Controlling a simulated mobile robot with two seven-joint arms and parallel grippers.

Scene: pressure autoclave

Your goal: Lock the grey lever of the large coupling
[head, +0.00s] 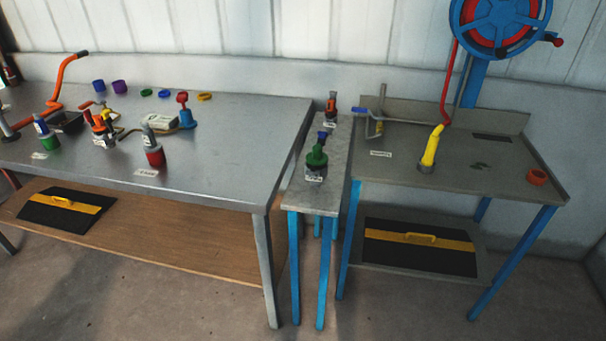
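I cannot tell for certain which fitting is the large coupling or pick out its grey lever. A green fitting (316,158) with a dark blue top stands on the narrow middle table, with a label at its base. A red fitting (154,156) with a grey upper part stands at the front of the left table. A yellow nozzle-like piece (431,150) stands on the right table and joins the red hose (449,85). A grey upright post with a blue-handled bar (376,118) stands at that table's left. Neither of my grippers is in view.
The long metal table (225,145) at left holds several small fittings and coloured rings. A hose reel (500,22) is at the upper right. Black-and-yellow cases sit on the lower shelves. The floor in front is clear.

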